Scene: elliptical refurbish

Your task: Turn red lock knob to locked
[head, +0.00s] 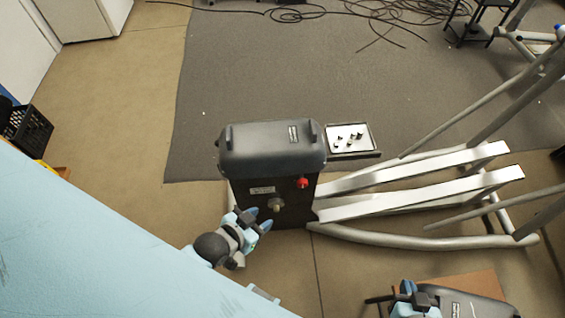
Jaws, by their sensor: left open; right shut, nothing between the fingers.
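The red lock knob (302,183) sits on the upper right of the front face of a black machine housing (292,212). It is small, and I cannot tell which way it is turned. A beige knob (277,205) sits lower and to the left on the same face. My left gripper (260,219) is open, just left of and below the beige knob, and apart from the red knob. I cannot tell whether it touches the housing. My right gripper (407,287) is shut and empty at the bottom edge, well below and right of the red knob; part of it is cut off.
Silver rails (420,180) and long tubes extend right. A dark panel on a brown board (470,303) lies at bottom right. A light blue surface (90,240) fills the lower left. Cables (330,12) lie on the far mat.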

